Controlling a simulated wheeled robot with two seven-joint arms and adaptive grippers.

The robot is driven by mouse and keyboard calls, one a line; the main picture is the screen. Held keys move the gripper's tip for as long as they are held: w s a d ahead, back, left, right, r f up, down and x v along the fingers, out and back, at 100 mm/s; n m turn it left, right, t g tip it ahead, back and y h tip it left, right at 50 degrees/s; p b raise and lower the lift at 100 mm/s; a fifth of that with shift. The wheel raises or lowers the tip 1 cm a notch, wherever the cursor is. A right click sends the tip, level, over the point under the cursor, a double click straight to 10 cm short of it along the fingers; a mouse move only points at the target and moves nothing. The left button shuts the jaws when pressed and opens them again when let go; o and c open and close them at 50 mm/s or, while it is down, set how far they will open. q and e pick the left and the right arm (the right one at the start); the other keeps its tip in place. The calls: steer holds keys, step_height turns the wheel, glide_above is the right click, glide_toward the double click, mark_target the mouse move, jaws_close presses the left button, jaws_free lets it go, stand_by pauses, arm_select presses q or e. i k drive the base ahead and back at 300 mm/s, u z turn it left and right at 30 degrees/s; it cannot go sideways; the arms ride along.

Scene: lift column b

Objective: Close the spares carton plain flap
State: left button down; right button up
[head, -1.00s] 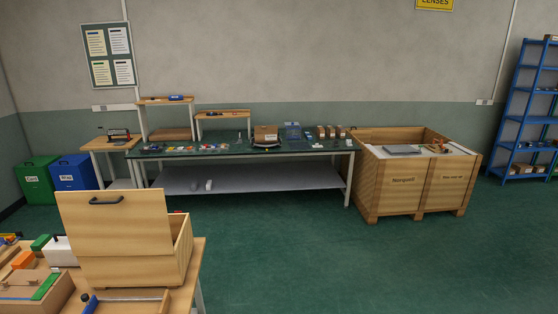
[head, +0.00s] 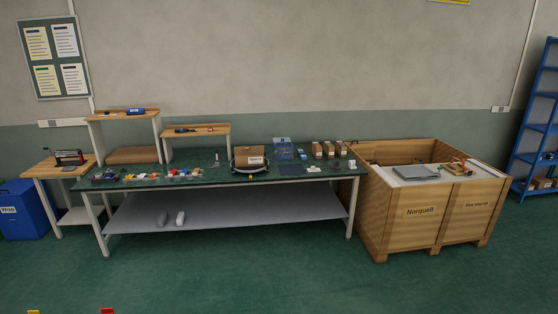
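A small brown carton (head: 249,155) with a white label on its front sits on a round turntable-like base (head: 248,168) on the green-topped workbench (head: 215,176). It is far off in the head view, and the label is too small to read surely. I cannot make out its separate flaps or how far each one stands open. Neither of my grippers is in view.
A large wooden crate (head: 403,238) stands at the bench's right end. A blue bin (head: 24,213) and small side table (head: 58,167) are at left. Blue shelving (head: 537,130) is at right. Green floor (head: 290,277) before the bench is clear.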

mark_target(242, 151)
steer(key=z, duration=0.1)
steer(key=i, duration=4.3)
steer(key=z, duration=0.05)
